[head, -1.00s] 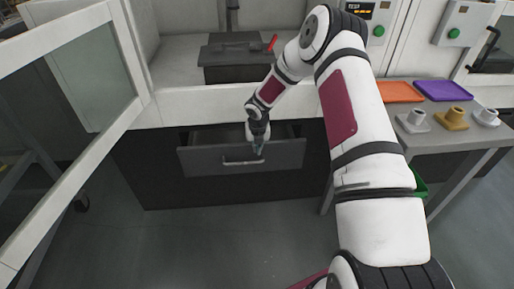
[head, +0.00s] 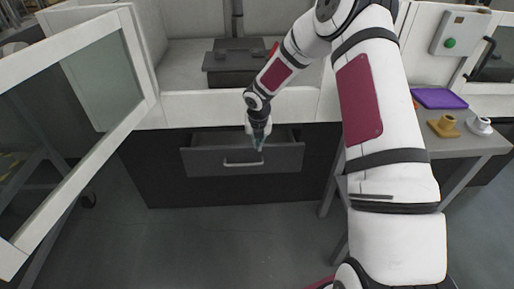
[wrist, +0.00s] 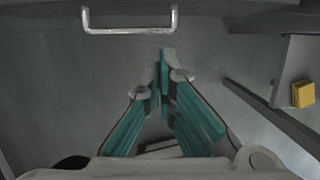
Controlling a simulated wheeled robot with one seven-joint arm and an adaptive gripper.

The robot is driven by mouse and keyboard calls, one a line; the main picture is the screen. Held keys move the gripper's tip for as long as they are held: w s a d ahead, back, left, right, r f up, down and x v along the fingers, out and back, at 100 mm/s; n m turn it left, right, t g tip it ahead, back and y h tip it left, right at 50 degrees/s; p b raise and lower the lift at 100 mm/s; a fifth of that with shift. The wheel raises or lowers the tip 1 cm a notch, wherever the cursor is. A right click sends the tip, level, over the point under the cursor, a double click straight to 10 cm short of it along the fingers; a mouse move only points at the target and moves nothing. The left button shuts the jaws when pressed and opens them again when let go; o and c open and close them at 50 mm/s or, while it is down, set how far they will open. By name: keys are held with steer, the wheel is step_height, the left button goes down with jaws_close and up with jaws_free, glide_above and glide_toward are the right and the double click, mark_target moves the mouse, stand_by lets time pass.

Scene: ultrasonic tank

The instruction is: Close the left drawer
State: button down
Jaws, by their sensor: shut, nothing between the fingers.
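The left drawer (head: 198,160) is a dark grey drawer in the black base under the white cabinet. It stands partly open, with its inside showing behind the front panel. Its bar handle (head: 243,163) is on the front, and the handle also shows at the top of the wrist view (wrist: 130,30). My gripper (head: 258,146) points down at the drawer front, just right of and above the handle in the head view. Its teal-padded fingers (wrist: 165,75) are together and empty, apart from the handle in the wrist view. Whether they touch the front panel I cannot tell.
An open glass-paned door (head: 105,75) stands at the left. A dark box (head: 232,68) sits in the cabinet above. At the right, a grey table (head: 468,145) holds a purple tray (head: 439,98) and fixtures. The floor (head: 215,240) before the drawer is clear.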

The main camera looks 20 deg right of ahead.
steer(key=s+a+f+n+g+h+b, duration=0.1)
steer(key=s+a+f+h+b, duration=0.1)
steer(key=f, duration=0.3)
steer(key=s+a+f+n+g+h+b, duration=0.1)
steer(key=s+f+b, duration=0.1)
steer(key=f, duration=0.3)
steer(key=n+t+h+b, duration=0.7)
steer(key=t+h+b, duration=0.1)
steer(key=h+b, duration=0.4)
glide_toward(250, 164)
step_height(250, 164, up, 4)
steer(key=s, duration=0.2)
steer(key=b+x, duration=0.3)
steer(key=x, duration=0.5)
steer(key=shift+d+f, duration=0.15)
steer(key=shift+d, duration=0.15)
steer(key=shift+w+d+b, duration=0.3)
steer(key=shift+w+b, duration=0.2)
steer(key=shift+w, duration=0.45)
steer(key=shift+w+d+b, duration=0.3)
steer(key=shift+w+b, duration=0.15)
steer(key=shift+w, duration=0.5)
steer(key=shift+w, duration=0.1)
